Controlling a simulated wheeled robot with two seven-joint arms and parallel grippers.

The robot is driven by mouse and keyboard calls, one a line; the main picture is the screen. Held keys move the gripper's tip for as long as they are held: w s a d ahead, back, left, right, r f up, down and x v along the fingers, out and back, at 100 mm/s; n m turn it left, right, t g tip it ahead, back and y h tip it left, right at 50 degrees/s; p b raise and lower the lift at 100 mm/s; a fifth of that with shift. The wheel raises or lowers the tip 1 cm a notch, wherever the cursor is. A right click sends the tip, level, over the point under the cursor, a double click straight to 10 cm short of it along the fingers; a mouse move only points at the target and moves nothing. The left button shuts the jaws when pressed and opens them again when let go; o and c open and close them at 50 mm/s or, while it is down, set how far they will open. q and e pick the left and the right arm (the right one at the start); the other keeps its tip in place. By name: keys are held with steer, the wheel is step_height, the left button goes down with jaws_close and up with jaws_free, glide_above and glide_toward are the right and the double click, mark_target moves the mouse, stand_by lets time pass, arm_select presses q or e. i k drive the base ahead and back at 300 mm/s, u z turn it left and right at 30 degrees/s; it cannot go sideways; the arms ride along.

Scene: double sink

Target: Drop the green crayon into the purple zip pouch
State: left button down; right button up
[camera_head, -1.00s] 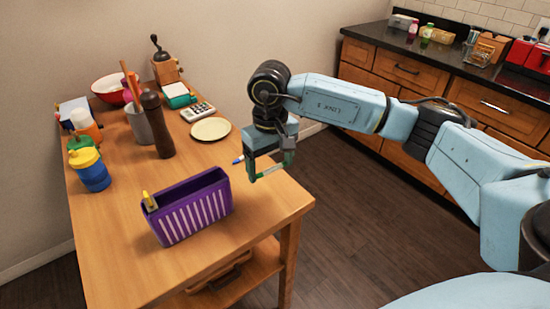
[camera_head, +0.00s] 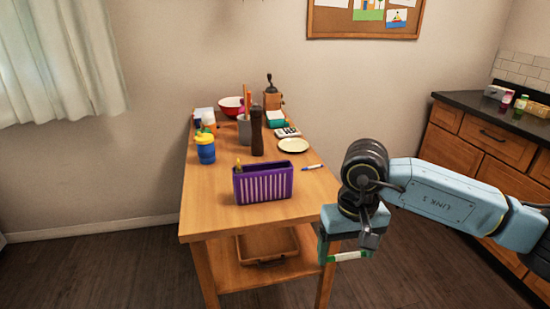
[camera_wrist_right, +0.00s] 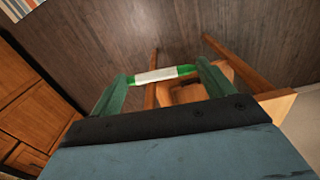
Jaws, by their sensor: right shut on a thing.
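The purple zip pouch (camera_head: 263,187) with pale vertical stripes stands upright on the wooden table, near its front edge. A thin yellow item (camera_head: 238,163) shows at its left end. My right gripper (camera_head: 347,256) is in front of the table's right front corner, to the right of and nearer than the pouch. It is shut on the green crayon (camera_head: 348,256), which has a white wrapper and lies crosswise between the fingers. In the right wrist view the crayon (camera_wrist_right: 165,74) spans the two fingertips. My left gripper is out of view.
On the wooden table (camera_head: 215,220), a blue-and-white pen (camera_head: 312,167) lies right of the pouch. A tray (camera_head: 267,245) sits on the lower shelf.

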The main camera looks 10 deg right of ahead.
mark_target(269, 195)
steer(key=z, duration=0.05)
steer(key=k, duration=0.6)
steer(key=u, duration=0.8)
steer(key=i, duration=0.85)
steer(key=z, duration=0.45)
steer(key=i, duration=1.1)
steer(key=z, duration=0.3)
